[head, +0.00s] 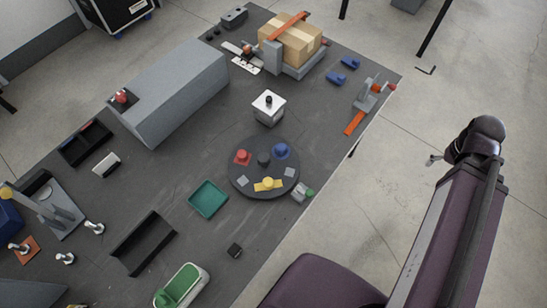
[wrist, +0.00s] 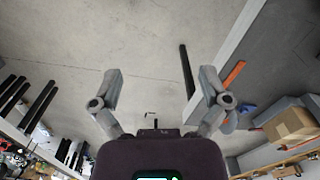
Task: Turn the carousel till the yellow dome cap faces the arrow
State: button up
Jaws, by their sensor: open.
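The carousel (head: 240,184) is a dark round disc lying on the grey table, with a dark hub (head: 264,159) at its middle. The yellow dome cap (head: 268,182) sits on a yellow plate at the disc's near edge. A red cap (head: 242,156) is at its left and a blue cap (head: 281,151) at its far right. Bare grey pads lie between them. I cannot make out an arrow. My gripper (wrist: 159,88) is open and empty in the wrist view, facing the floor and table edge. It is well right of the carousel, off the table.
A small grey-and-green piece (head: 302,193) stands close beside the disc at its lower right. A white box with a black knob (head: 268,108) stands behind it, and a teal tray (head: 208,198) lies to its left. An orange-handled clamp (head: 365,106) is at the table's right edge.

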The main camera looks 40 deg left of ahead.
jog(key=d+m, duration=0.2)
jog(key=s+d+r+m, duration=0.1)
jog(key=d, duration=0.1)
jog(key=shift+r+p, duration=0.1)
jog(key=shift+p, duration=0.25)
jog(key=c, duration=0.5)
jog(key=shift+c, duration=0.2)
